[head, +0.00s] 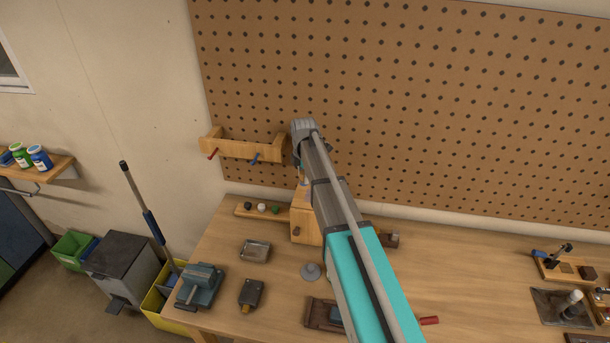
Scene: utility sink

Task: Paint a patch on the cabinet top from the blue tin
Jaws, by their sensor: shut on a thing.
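My gripper (297,160) hangs above the cabinet top, mostly hidden behind my arm. It is shut on a slim thing, probably a brush (303,182), whose bluish-grey lower end shows just above or at the cabinet top; I cannot tell if they touch. No paint patch is visible. A blue tin with a white label (40,157) stands on the far-left wall shelf.
A wooden rack (245,148) with red and blue handles hangs on the pegboard behind. A strip with small knobs (262,208), a metal tray (255,251) and a vise (199,286) lie left of my arm.

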